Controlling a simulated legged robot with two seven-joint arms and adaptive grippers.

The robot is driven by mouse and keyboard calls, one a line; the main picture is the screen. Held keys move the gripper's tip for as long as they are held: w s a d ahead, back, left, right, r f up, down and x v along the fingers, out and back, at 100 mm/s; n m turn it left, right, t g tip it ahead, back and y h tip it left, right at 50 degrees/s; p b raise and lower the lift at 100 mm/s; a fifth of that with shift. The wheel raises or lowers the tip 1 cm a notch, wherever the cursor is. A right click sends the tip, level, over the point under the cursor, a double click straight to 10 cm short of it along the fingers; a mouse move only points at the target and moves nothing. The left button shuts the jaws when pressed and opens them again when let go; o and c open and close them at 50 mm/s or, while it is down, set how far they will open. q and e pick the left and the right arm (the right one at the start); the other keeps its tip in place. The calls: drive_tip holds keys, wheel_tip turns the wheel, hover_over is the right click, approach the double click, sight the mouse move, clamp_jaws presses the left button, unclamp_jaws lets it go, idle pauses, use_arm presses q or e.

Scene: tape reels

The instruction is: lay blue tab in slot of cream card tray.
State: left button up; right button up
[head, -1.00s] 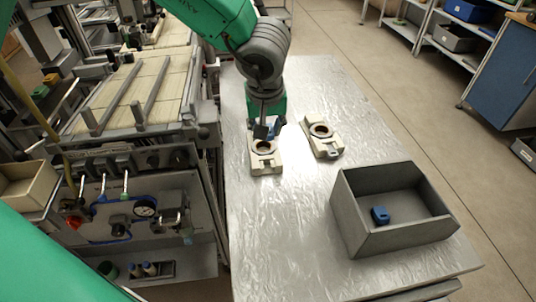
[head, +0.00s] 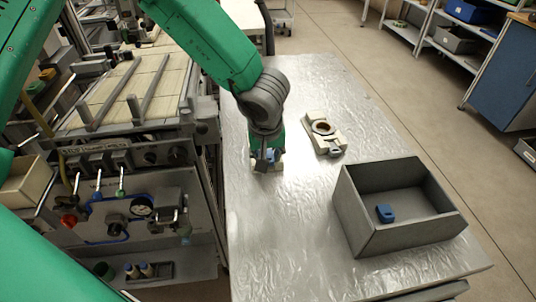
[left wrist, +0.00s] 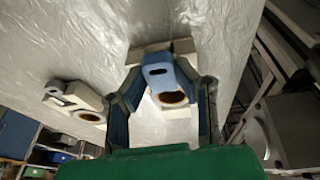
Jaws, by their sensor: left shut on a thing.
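My left gripper (head: 265,158) is shut on a blue tab (left wrist: 160,73), which shows between its fingers in the left wrist view. The gripper is over the near end of a cream card tray (head: 278,166). The gripper hides most of that tray in the head view. In the left wrist view this tray (left wrist: 137,55) lies behind the tab, its round brown-rimmed hole partly covered. I cannot tell whether the tab touches the tray or its slot. My right gripper is not in view.
A grey open bin (head: 362,236) at the front right holds another blue tab (head: 384,213). The metal table (head: 280,230) is clear in front.

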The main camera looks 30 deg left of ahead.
use_arm(q)
drive_tip(key=shift+f, duration=0.1)
drive_tip(key=shift+d+f, duration=0.15)
drive_tip(key=shift+f, duration=0.3)
drive_tip(key=o, duration=0.9)
drive_tip(key=shift+o, duration=0.2)
drive_tip(key=shift+r, duration=0.15)
drive_tip(key=p+v, duration=0.3)
drive_tip(key=v, duration=1)
drive_tip(key=shift+w, duration=0.15)
